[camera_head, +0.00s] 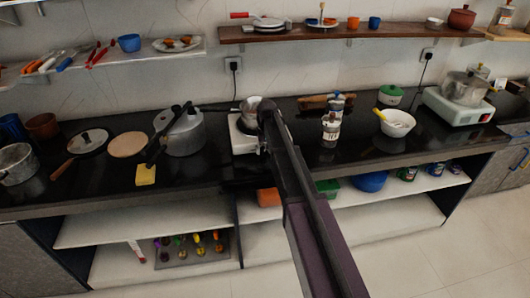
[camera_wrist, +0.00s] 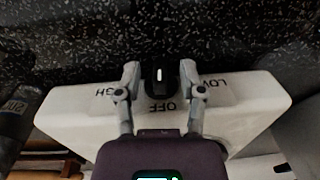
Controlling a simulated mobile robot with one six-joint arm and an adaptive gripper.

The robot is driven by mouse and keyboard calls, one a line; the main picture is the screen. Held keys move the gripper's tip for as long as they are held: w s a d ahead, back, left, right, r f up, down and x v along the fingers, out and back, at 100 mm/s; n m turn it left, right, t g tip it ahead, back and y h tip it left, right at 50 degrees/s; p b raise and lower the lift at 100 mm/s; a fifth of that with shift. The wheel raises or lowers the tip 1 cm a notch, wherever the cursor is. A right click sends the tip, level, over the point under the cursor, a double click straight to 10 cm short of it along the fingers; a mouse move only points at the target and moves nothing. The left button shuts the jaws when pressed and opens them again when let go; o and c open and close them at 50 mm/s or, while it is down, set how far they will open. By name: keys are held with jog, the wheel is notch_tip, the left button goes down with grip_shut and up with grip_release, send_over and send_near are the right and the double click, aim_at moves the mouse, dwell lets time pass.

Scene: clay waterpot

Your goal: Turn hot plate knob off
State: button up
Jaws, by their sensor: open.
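A white hot plate (camera_wrist: 235,110) fills the middle of the wrist view, with upside-down labels LOW, OFF and HIGH on its face. Its black knob (camera_wrist: 158,84) has a short white line, which stands upright in the picture, in line with the OFF label. My gripper (camera_wrist: 159,78) is open, one finger on each side of the knob; small gaps seem to show between the fingers and the knob. In the head view the hot plate (camera_head: 240,136) stands on the black counter, partly covered by my arm, with a small metal pot (camera_head: 251,104) on it. The knob is hidden there.
A pressure cooker (camera_head: 184,134) stands close to the left of the hot plate. A second white hot plate (camera_head: 456,113) with a pot stands at the far right. A shelf (camera_head: 345,33) hangs above the counter (camera_head: 230,181).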

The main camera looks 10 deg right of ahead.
jog(key=shift+c, duration=0.2)
grip_shut()
jog(key=shift+h, duration=0.3)
jog(key=shift+o, duration=0.2)
grip_release()
jog(key=s+r+p, duration=0.3)
jog(key=s, duration=1.2)
jog(key=s+r+p, duration=0.4)
jog(key=s, duration=1)
jog(key=shift+s+d+r, duration=0.2)
jog(key=shift+s+r, duration=0.05)
jog(key=shift+s, duration=0.1)
